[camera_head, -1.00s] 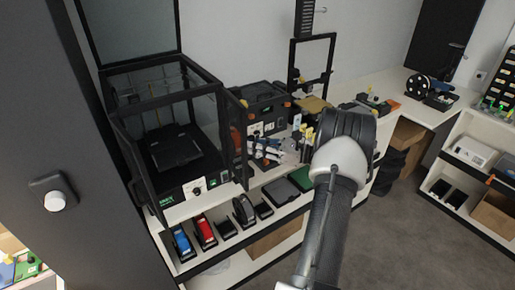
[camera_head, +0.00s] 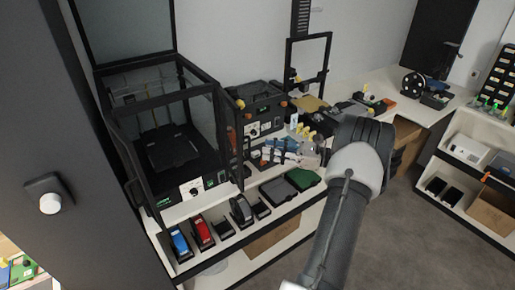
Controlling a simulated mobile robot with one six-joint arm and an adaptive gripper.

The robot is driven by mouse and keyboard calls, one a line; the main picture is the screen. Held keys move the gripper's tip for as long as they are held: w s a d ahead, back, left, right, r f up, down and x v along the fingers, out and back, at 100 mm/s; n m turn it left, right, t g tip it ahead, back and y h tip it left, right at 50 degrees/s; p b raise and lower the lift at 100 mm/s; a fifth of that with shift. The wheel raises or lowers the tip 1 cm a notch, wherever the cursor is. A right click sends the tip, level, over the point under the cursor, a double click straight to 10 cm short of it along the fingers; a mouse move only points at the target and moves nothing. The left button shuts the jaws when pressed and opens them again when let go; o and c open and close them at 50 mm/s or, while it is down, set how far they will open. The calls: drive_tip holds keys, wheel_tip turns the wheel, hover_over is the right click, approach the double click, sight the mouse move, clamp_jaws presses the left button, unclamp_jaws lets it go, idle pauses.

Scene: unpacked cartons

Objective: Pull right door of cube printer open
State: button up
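The cube printer (camera_head: 190,192) stands on the white bench at the left, a black frame with clear panels and a dark bed inside. Its right door (camera_head: 231,140) is swung out from the front, standing open toward me. Its left door (camera_head: 128,160) is also swung out. My arm comes up from the bottom and bends behind its dark elbow. My gripper (camera_head: 285,153) is small and partly lost among the bench items, right of the right door and seemingly apart from it. Whether its fingers are open or shut cannot be made out.
A second black machine (camera_head: 262,108) sits right of the printer. A blue spool box (camera_head: 180,243), a red one (camera_head: 202,231) and dark trays (camera_head: 278,190) fill the shelf below. A dark cabinet (camera_head: 75,130) stands close at left. Grey floor (camera_head: 415,225) is free at right.

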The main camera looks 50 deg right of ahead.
drive_tip(key=shift+v, duration=2.35)
drive_tip(key=shift+w+a, duration=0.1)
